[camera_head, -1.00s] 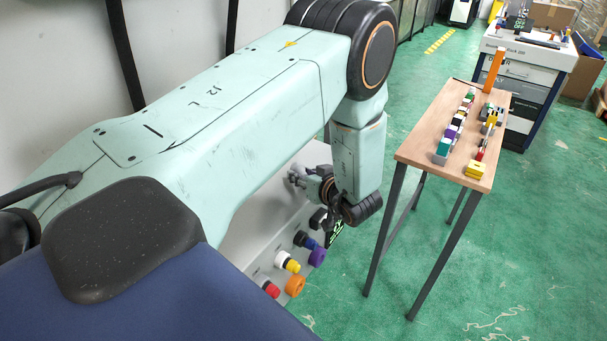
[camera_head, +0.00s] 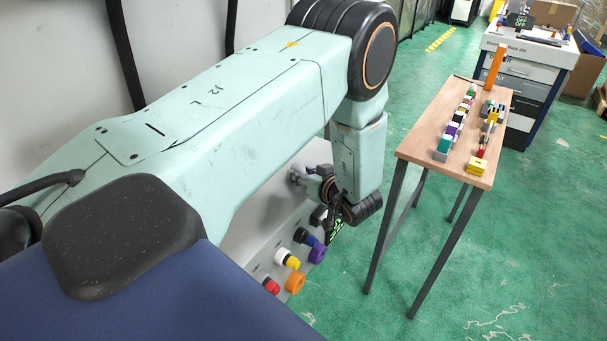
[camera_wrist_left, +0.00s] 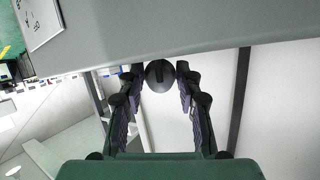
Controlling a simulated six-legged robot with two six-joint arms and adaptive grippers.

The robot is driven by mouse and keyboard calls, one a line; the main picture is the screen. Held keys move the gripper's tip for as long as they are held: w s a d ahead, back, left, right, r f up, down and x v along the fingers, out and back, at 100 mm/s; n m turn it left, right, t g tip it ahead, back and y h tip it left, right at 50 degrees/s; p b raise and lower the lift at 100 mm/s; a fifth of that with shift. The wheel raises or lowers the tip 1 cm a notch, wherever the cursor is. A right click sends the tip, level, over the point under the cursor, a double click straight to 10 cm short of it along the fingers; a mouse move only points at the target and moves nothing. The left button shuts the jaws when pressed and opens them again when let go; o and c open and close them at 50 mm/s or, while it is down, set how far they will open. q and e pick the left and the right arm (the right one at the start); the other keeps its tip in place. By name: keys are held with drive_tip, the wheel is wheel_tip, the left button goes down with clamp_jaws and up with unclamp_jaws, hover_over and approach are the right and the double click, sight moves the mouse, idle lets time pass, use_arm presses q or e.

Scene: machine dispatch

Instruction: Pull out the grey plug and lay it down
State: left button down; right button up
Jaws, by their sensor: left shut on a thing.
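My left gripper (camera_wrist_left: 160,98) shows in the left wrist view with its two dark fingers on either side of a round dark grey plug end (camera_wrist_left: 160,74). It is shut on this plug, which sits beside the edge of a light grey surface. Whether the plug is still seated cannot be told. In the head view my left arm reaches down to the panel (camera_head: 238,232), and its wrist mostly hides the fingers and the plug. My right gripper is not in view.
Red (camera_head: 271,286), yellow (camera_head: 291,262), orange (camera_head: 295,282) and purple (camera_head: 317,254) connectors stick out of the panel close to my wrist. A wooden table (camera_head: 420,150) with several coloured parts stands to the right. A drawer cabinet (camera_head: 525,73) is behind it. Green floor lies between.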

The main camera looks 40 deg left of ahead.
use_arm(q)
drive_tip(key=shift+s+d+f+b, duration=0.1)
drive_tip(key=shift+s+f+b, duration=0.25)
drive_tip(key=shift+f, duration=0.3)
drive_tip(key=c, duration=1.3)
unclamp_jaws()
drive_tip(key=o, duration=0.5)
drive_tip(key=shift+f, duration=0.15)
drive_tip(key=v, duration=0.8)
drive_tip(key=r+v, duration=0.1)
drive_tip(key=v, duration=0.3)
drive_tip(key=shift+w, duration=0.35)
